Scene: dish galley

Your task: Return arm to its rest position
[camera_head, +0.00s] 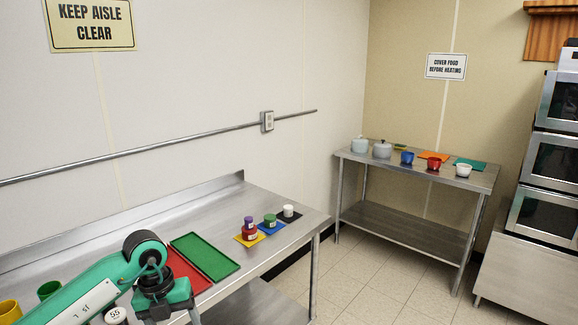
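My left arm (100,290), green and white with black joints, reaches in from the lower left over the near steel table (262,193). My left gripper (168,304) hangs at the arm's end, near the bottom edge of the picture and in front of a red tray or mat (190,270). Its fingertips are not clearly seen, so I cannot tell if it is open or holds anything. My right arm and gripper are not in view.
Yellow (9,309) and green (48,289) cups stand left. A far table (470,181) bears pots and bowls. Floor (375,275) between is clear.

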